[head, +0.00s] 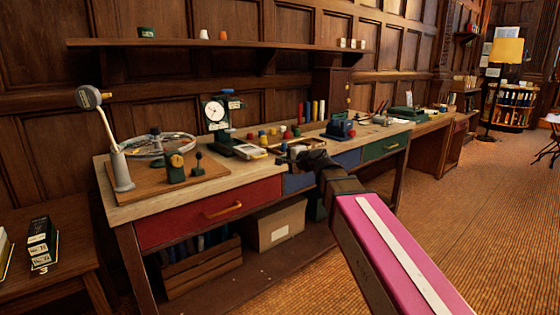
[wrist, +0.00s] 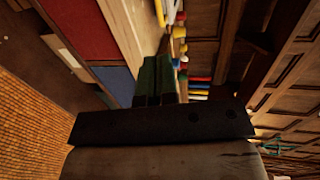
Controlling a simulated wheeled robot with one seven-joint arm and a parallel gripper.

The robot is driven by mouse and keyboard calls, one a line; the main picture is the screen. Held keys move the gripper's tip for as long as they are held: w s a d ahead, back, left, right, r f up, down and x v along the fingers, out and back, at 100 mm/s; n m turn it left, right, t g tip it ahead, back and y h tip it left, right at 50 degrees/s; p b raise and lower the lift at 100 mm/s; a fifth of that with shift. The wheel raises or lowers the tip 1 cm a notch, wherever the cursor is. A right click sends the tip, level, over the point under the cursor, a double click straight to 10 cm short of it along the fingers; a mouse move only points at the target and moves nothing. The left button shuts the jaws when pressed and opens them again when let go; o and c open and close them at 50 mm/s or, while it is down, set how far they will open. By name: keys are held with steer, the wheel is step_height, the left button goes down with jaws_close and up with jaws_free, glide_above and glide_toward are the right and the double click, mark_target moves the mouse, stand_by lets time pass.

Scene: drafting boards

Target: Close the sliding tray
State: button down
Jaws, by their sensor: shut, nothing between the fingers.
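A small grey tray-like piece (head: 248,151) lies on the workbench by the dial device. A shallow wooden tray (head: 314,147) with coloured pieces lies right of it. I cannot tell which of these, if either, is the sliding tray, or how far it stands out. The bench front has a red drawer (head: 170,228) with an orange handle, a blue drawer and a green drawer (head: 385,147); the red one looks flush. My gripper (head: 284,157) is over the bench's front edge near the wooden tray. In the wrist view its dark fingers (wrist: 155,75) are together and empty.
A cardboard box (head: 276,222) and a wooden crate (head: 200,270) sit below.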

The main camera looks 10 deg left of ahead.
mark_target(245, 147)
steer(key=x, duration=1.3)
steer(key=shift+d+f, duration=0.1)
steer(key=shift+f, duration=0.05)
steer(key=r+x, duration=0.1)
steer(key=x, duration=0.4)
steer(key=r+x, duration=0.1)
steer(key=x, duration=0.5)
steer(key=w+r+x, duration=0.1)
steer(key=x, duration=0.4)
steer(key=shift+a+r, duration=0.2)
steer(key=shift+a, duration=0.05)
steer(key=shift+w+a, duration=0.1)
